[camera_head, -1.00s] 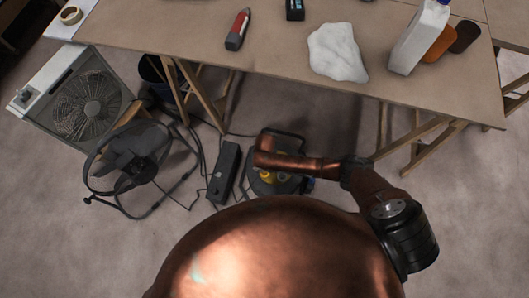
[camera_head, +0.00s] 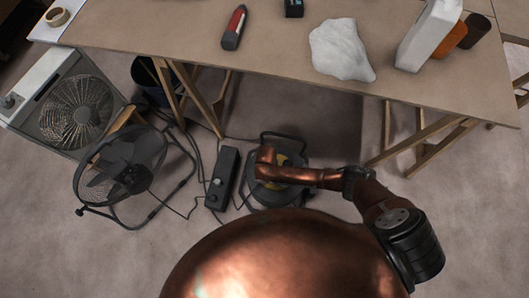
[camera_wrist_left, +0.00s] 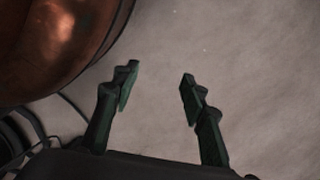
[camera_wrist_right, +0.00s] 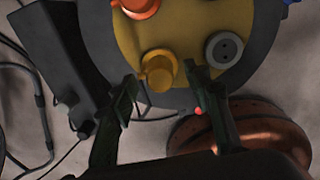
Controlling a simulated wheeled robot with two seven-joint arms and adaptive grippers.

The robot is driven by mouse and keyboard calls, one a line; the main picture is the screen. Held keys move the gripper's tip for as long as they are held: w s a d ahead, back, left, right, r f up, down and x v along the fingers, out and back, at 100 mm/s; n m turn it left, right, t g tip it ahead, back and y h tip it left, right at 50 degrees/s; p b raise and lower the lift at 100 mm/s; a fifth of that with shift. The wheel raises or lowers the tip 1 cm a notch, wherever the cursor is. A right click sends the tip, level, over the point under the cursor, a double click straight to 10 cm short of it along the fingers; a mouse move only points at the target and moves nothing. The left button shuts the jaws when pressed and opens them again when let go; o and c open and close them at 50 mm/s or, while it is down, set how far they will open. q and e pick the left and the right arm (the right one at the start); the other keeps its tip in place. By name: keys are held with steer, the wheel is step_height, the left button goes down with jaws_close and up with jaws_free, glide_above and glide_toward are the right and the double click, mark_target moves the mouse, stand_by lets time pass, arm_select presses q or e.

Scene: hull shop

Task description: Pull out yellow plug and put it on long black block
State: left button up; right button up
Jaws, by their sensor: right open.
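The yellow plug (camera_wrist_right: 159,70) sits in the yellow face of a round dark cable reel (camera_wrist_right: 88,45) in the right wrist view. My right gripper (camera_wrist_right: 160,84) is open, with its fingertips on either side of the plug's near end; I cannot tell whether they touch it. The long black block (camera_wrist_right: 60,45) lies on the floor left of the reel; it also shows in the head view (camera_head: 228,165). In the head view my right forearm hides much of the reel (camera_head: 290,141) and the plug. My left gripper (camera_wrist_left: 158,78) is open and empty above bare floor.
An orange plug (camera_wrist_right: 138,6) and a grey socket (camera_wrist_right: 224,48) are also on the reel face. Cables run around the block. A fan (camera_head: 118,165) stands to the left. The table (camera_head: 270,55) with its wooden trestles overhangs behind the reel.

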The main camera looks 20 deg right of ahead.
step_height(320, 180, down, 2)
steer(key=shift+f+b, duration=0.15)
steer(key=shift+b, duration=0.3)
arm_select(q)
steer(key=w+r, duration=0.1)
steer(key=w+d+r, duration=0.1)
steer(key=r, duration=0.1)
steer(key=shift+r, duration=0.1)
steer(key=shift+w+d+r, duration=0.1)
steer(key=shift+r, duration=0.15)
stand_by(0.9)
arm_select(e)
steer(key=shift+c, duration=0.4)
jaws_close()
arm_select(q)
steer(key=shift+r+p, duration=0.1)
steer(key=shift+p, duration=0.2)
steer(key=shift+t, duration=0.4)
steer(key=shift+w+r+p, duration=0.35)
steer(key=shift+r+p, duration=0.4)
steer(key=shift+r, duration=0.1)
steer(key=shift+w+r+p, duration=0.35)
steer(key=shift+r+p, duration=0.45)
steer(key=shift+w+r+p, duration=0.35)
steer(key=shift+r+p, duration=0.4)
steer(key=shift+r, duration=0.1)
arm_select(e)
steer(key=shift+r, duration=3)
